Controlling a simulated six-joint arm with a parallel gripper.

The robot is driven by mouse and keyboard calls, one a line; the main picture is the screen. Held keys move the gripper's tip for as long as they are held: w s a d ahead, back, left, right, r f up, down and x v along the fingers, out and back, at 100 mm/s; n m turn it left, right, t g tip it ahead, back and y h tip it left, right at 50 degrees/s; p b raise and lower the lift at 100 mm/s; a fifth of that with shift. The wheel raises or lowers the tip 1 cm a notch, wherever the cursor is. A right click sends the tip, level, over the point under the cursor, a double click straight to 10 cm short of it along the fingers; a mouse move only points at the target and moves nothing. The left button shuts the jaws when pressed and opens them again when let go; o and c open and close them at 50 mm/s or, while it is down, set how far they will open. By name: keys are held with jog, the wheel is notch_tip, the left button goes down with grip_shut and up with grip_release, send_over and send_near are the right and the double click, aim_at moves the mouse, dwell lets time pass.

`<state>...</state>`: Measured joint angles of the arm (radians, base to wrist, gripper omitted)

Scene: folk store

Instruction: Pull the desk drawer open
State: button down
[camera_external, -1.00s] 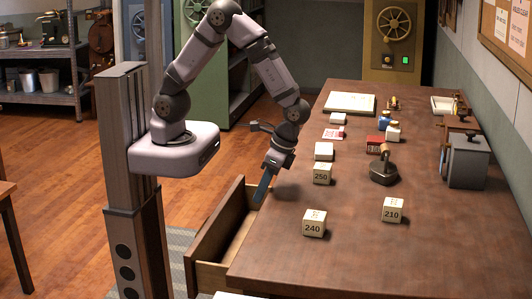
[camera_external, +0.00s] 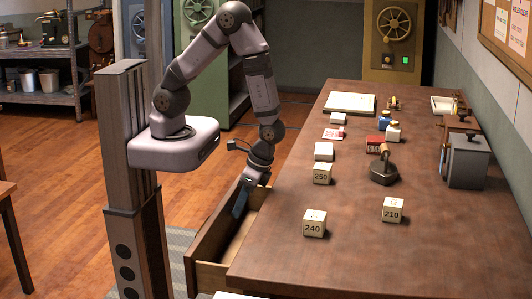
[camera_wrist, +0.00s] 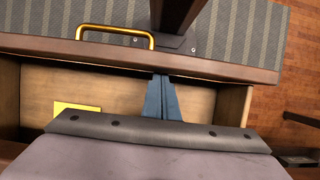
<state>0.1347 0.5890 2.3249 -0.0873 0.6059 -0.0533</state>
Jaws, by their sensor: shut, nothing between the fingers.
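The desk drawer (camera_external: 212,268) stands pulled out from the left side of the wooden desk (camera_external: 290,262). In the wrist view its front panel (camera_wrist: 215,67) runs across the picture, with a brass handle (camera_wrist: 115,30) on the outer side. My gripper (camera_external: 238,211) is shut and empty, pointing down over the drawer opening. In the wrist view the blue fingers (camera_wrist: 160,80) lie together on the inner side of the front panel, close to it. I cannot tell whether they touch it. A yellow note (camera_wrist: 77,110) lies in the drawer, partly hidden by my gripper body.
Cubes marked 250 (camera_external: 322,174), 240 (camera_external: 314,224) and 210 (camera_external: 393,210) stand on the desk. A dark weight with a handle (camera_external: 384,170) is nearby. A striped mat (camera_wrist: 50,30) lies on the floor outside the drawer front.

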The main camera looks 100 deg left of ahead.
aim_at(226, 206)
jog(key=shift+s, duration=0.1)
jog(key=shift+s+p, duration=0.3)
jog(key=shift+s, duration=1.65)
jog(key=shift+w, duration=0.1)
jog(key=shift+w, duration=0.65)
jog(key=w+p, duration=0.1)
jog(key=w, duration=0.2)
jog(key=shift+r, duration=0.2)
jog(key=b+v, duration=0.1)
jog(key=v, duration=1.8)
jog(key=shift+r, duration=0.3)
